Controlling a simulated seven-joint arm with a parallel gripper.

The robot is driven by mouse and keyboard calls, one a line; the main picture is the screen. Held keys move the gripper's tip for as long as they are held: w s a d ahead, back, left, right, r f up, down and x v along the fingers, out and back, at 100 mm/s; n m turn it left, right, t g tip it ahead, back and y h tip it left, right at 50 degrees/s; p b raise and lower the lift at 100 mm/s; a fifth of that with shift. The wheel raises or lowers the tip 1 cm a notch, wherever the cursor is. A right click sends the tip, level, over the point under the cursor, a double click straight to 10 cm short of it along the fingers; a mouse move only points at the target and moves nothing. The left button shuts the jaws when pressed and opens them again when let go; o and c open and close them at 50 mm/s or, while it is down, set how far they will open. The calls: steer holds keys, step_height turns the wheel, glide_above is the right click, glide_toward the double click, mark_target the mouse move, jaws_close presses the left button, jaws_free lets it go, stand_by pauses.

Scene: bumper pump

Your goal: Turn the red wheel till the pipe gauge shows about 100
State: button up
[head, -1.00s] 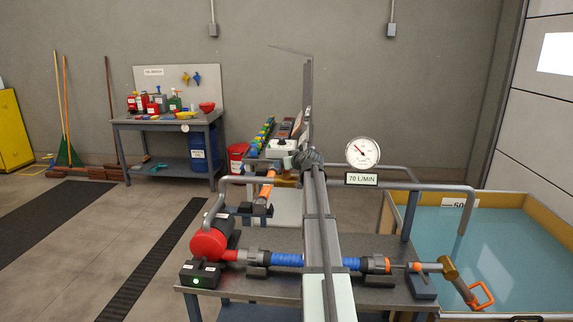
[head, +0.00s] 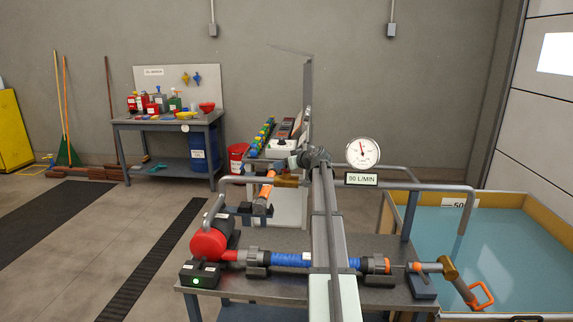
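The round white pipe gauge (head: 363,152) stands on the grey pipe right of my arm. A bronze valve body (head: 287,181) sits on the pipe just left of my arm's end. My gripper (head: 309,157) is at the far end of my arm, close above this valve; its fingers are too small and hidden to judge. I cannot make out a red wheel there; my arm's end may cover it. A round red pump end (head: 209,245) shows at the left.
The grey bench (head: 255,284) carries the pump, a blue hose (head: 330,261) and a black box with a green light (head: 200,275). A water tank (head: 510,260) stands at right. A workbench (head: 165,122) with bottles stands at the back left.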

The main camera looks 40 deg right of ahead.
steer(key=o, duration=1)
steer(key=shift+c, duration=0.2)
steer(key=shift+s, duration=0.1)
steer(key=v, duration=1.3)
steer(key=shift+s+r, duration=0.15)
steer(key=shift+s, duration=0.1)
